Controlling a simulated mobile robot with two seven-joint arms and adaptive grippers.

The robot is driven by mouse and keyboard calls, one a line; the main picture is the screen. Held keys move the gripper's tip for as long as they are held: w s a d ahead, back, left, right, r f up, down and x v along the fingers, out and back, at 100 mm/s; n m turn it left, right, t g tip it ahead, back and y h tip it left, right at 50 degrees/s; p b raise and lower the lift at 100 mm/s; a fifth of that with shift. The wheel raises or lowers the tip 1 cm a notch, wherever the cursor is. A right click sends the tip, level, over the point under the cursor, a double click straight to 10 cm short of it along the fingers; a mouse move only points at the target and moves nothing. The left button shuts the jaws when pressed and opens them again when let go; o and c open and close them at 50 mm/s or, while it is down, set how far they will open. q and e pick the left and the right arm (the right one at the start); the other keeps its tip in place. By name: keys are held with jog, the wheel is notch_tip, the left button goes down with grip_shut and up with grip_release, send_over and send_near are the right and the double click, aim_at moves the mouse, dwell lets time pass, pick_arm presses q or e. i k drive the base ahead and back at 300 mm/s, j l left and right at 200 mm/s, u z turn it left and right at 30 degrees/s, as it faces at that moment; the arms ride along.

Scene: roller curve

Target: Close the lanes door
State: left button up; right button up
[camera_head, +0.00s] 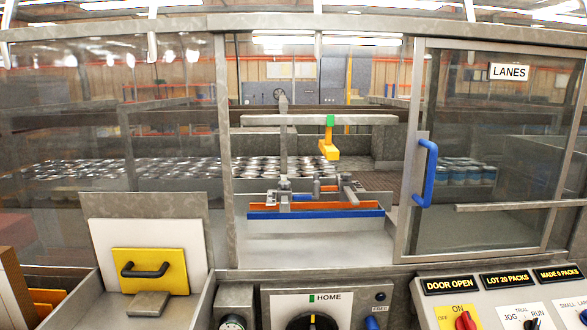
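The lanes door (484,250) is a framed clear panel on the right, marked by a white LANES sign (509,72). A blue upright handle (428,173) is on its left edge. The door stands over the right part of the machine front, and the middle bay to its left looks uncovered. A display (450,284) on the console reads DOOR OPEN. Neither of my grippers is in view.
Inside the middle bay are a yellow part (328,148) on a crossbar and a blue and orange guide (316,213). A grey rail (520,206) crosses the door. A yellow plate with a black handle (145,270) is at left. A switch console (500,301) stands at lower right.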

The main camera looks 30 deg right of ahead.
aim_at(417, 143)
jog(key=z, duration=2.2)
